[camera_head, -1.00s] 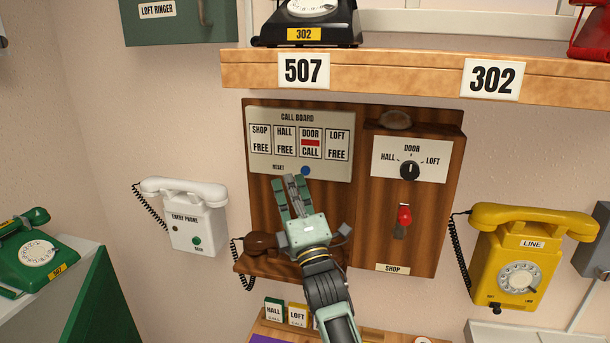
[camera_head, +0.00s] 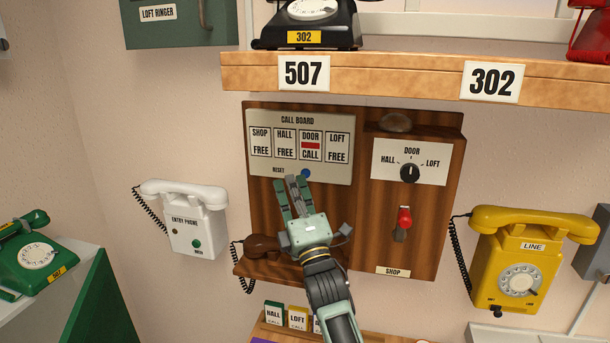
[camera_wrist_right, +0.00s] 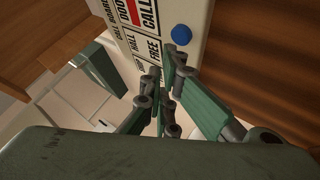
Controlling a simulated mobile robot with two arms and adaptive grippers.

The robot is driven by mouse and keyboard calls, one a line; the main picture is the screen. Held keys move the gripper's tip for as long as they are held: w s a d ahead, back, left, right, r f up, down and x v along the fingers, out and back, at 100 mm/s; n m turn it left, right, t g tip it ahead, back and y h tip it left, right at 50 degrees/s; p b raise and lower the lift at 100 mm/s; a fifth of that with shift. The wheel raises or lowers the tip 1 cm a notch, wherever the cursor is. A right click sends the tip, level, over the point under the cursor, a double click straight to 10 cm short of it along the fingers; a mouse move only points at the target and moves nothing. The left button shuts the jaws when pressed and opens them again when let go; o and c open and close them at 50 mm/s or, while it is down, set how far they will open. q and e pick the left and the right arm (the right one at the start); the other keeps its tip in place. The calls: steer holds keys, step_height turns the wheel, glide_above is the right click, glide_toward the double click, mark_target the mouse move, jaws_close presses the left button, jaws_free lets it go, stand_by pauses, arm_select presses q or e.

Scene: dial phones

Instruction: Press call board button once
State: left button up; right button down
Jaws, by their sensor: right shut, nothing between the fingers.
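The call board (camera_head: 297,146) is a cream panel on a brown wooden backboard. Its windows read SHOP FREE, HALL FREE, DOOR CALL with a red bar, and LOFT FREE. A small blue button (camera_head: 305,173) sits at its lower edge beside the word RESET. My right gripper (camera_head: 292,181) is shut and empty, its fingertips just below and left of the blue button in the head view. In the right wrist view the blue button (camera_wrist_right: 181,35) shows uncovered, beyond the fingertips (camera_wrist_right: 172,85). I cannot tell whether the fingertips touch the panel. My left gripper is not in view.
A brown handset (camera_head: 262,246) rests on the ledge behind my right gripper. A dial (camera_head: 410,172) and red lever (camera_head: 404,218) are to the right. A white entry phone (camera_head: 190,218) and yellow phone (camera_head: 520,260) flank the backboard. A wooden shelf (camera_head: 400,78) runs above.

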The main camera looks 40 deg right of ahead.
stand_by(0.7)
steer(key=shift+w+d, duration=0.3)
steer(key=shift+d, duration=0.05)
steer(key=shift+w+d, duration=0.2)
steer(key=shift+d, duration=0.05)
stand_by(0.8)
steer(key=shift+s+a, duration=0.1)
steer(key=shift+a, duration=0.05)
steer(key=shift+s+a, duration=0.45)
steer(key=shift+a, duration=0.05)
steer(key=s+a+p, duration=0.1)
steer(key=s+a, duration=0.2)
steer(key=shift+s+a, duration=0.1)
steer(key=shift+a, duration=0.25)
